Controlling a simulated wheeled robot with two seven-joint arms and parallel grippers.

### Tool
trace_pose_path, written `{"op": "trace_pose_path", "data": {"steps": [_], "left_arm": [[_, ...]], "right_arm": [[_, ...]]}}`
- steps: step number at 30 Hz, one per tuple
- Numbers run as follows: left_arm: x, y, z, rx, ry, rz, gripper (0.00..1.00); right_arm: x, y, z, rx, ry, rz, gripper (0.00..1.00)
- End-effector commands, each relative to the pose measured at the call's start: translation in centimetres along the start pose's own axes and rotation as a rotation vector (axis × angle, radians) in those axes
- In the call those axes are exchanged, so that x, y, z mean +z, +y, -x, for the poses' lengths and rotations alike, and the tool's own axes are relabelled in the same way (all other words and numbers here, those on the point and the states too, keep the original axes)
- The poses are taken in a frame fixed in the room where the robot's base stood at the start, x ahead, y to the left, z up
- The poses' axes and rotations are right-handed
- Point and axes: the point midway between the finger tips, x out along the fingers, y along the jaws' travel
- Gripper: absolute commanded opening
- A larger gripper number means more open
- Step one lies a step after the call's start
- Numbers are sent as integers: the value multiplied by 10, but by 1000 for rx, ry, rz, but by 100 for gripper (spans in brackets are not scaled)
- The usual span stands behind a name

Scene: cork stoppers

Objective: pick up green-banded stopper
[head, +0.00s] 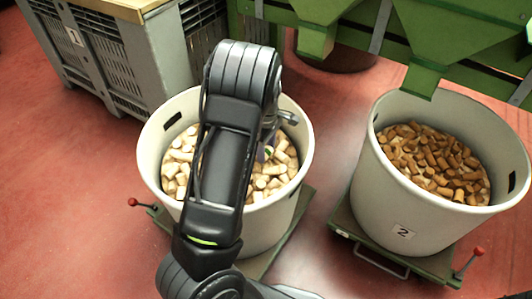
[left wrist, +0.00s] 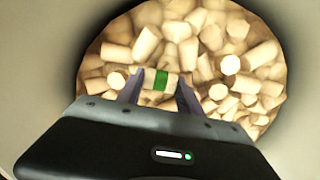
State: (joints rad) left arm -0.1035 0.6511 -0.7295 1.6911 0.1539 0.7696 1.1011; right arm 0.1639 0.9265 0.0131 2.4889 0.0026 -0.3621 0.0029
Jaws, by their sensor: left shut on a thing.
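The green-banded stopper (left wrist: 161,80) is a pale cork with a green band around its middle. In the left wrist view it lies crosswise between the two fingers of my left gripper (left wrist: 159,88), which is shut on it. Pale stoppers (left wrist: 235,65) fill the bin behind it; I cannot tell whether the held stopper touches them. In the head view my left arm reaches down over the left white bin (head: 153,152) and hides much of its inside, with only a little of the gripper showing. My right gripper is not in view.
A second white bin (head: 375,195), labelled 2, holds brown stoppers (head: 430,160) on the right. Both bins stand on green wheeled bases with red-knobbed levers. A grey crate (head: 110,60) stands at the back left, and green machinery (head: 430,35) overhangs the back right. Red floor lies between.

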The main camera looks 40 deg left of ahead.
Motion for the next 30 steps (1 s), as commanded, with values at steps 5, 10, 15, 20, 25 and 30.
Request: {"op": "trace_pose_path", "data": {"steps": [5, 10, 15, 20, 25, 30], "left_arm": [[0, 0, 0, 0, 0, 0, 5], [0, 0, 5, 1, 0, 0, 5], [0, 1, 28, 2, 0, 0, 5], [0, 1, 60, 4, -1, -1, 5], [0, 1, 90, 4, 0, 0, 5], [0, 1, 100, 1, 1, -1, 5]], "right_arm": [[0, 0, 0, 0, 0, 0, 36], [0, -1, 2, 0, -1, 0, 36], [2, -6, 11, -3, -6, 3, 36], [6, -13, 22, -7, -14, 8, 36], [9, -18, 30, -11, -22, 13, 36], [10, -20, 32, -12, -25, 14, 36]]}}
